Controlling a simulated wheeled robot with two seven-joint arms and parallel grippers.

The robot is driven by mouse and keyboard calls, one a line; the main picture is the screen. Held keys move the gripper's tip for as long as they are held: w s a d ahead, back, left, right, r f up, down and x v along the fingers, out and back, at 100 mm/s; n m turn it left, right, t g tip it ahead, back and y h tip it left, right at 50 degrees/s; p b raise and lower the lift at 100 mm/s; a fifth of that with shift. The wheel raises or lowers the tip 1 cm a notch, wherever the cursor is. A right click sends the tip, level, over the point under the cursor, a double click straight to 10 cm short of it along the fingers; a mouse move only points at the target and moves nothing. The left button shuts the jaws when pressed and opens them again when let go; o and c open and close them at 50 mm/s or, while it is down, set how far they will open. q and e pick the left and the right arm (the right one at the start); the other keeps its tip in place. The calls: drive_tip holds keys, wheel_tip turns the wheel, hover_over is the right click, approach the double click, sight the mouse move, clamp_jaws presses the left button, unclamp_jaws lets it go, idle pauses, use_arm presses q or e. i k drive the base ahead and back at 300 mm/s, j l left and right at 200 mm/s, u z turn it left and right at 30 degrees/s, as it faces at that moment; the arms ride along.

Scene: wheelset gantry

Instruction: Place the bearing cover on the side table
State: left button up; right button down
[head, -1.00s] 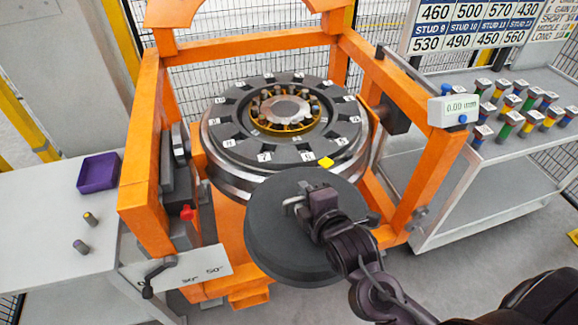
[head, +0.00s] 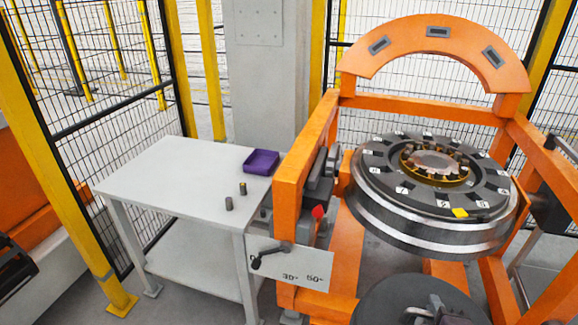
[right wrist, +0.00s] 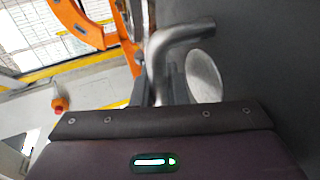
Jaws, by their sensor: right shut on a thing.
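The bearing cover (head: 375,302) is a dark grey round disc, cut off by the bottom edge of the head view. My right gripper (head: 432,311) is over it, shut on its bent metal handle. In the right wrist view the silver handle (right wrist: 178,38) rises between the fingers, with the dark cover face (right wrist: 270,60) beside it. The cover is held in front of the orange gantry, apart from the wheelset. The side table (head: 165,180) is light grey and stands left of the gantry. My left gripper is not in view.
A purple tray (head: 261,162) sits at the table's back right corner. Two small studs (head: 229,203) (head: 243,188) stand near its right edge. The table's left and middle are bare. The orange gantry post (head: 296,190) and a crank plate (head: 300,268) stand between table and cover.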

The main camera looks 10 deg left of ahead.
sight(179, 178)
drive_tip(key=u, duration=1.7)
